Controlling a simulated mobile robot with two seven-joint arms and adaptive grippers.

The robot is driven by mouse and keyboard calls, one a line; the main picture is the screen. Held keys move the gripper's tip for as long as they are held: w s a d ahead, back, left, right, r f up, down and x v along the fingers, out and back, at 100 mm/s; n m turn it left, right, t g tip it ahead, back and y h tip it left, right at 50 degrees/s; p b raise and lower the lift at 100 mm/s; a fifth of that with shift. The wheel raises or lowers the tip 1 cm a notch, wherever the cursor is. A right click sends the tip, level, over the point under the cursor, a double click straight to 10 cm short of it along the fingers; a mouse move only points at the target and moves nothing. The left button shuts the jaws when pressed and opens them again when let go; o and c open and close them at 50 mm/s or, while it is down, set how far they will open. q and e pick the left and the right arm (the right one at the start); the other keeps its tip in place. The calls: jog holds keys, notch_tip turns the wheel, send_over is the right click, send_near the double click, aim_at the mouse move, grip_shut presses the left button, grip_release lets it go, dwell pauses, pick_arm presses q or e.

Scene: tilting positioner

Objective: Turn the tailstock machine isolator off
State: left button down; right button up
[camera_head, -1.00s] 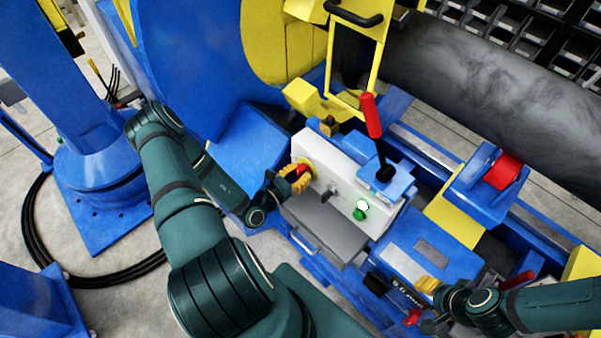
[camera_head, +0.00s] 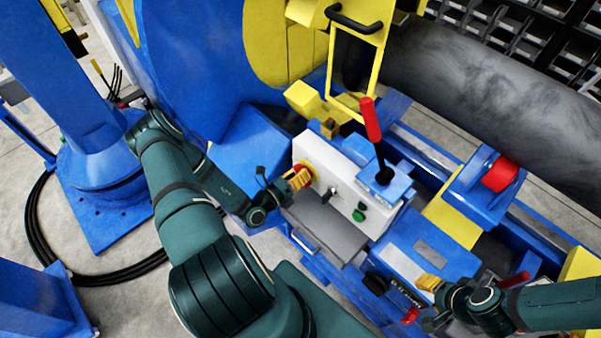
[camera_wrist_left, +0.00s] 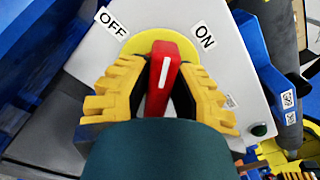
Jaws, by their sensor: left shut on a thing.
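The isolator is a red handle (camera_wrist_left: 163,80) with a white line on a yellow round plate (camera_wrist_left: 187,48). In the left wrist view the handle points up, between the OFF label (camera_wrist_left: 113,23) and the ON label (camera_wrist_left: 204,36). My left gripper (camera_wrist_left: 163,75) is shut on the handle, one yellow-padded finger on each side. In the head view my left gripper (camera_head: 300,178) is at the left end of the white panel (camera_head: 325,160) and hides most of the handle. My right gripper (camera_head: 430,302) is at the lower right, away from the isolator; its opening is unclear.
A dark green lamp (camera_head: 359,214) and a small black switch (camera_head: 331,193) are on the panel. A red-handled lever (camera_head: 372,120) rises behind it. A grey shelf (camera_head: 328,230) juts out below. A large blue body (camera_head: 185,60) stands to the left.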

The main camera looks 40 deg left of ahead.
pick_arm(q)
jog(key=n, duration=0.4)
jog(key=shift+w+a+n, duration=0.1)
jog(key=shift+a+n, duration=0.05)
jog(key=shift+n, duration=0.15)
jog(key=n, duration=0.5)
jog(key=shift+f, duration=0.2)
jog(key=shift+n, duration=0.3)
jog(key=c, duration=0.8)
grip_release()
jog(key=shift+f, duration=0.1)
jog(key=s, duration=0.8)
jog(key=s+a, duration=0.1)
jog(key=s, duration=0.3)
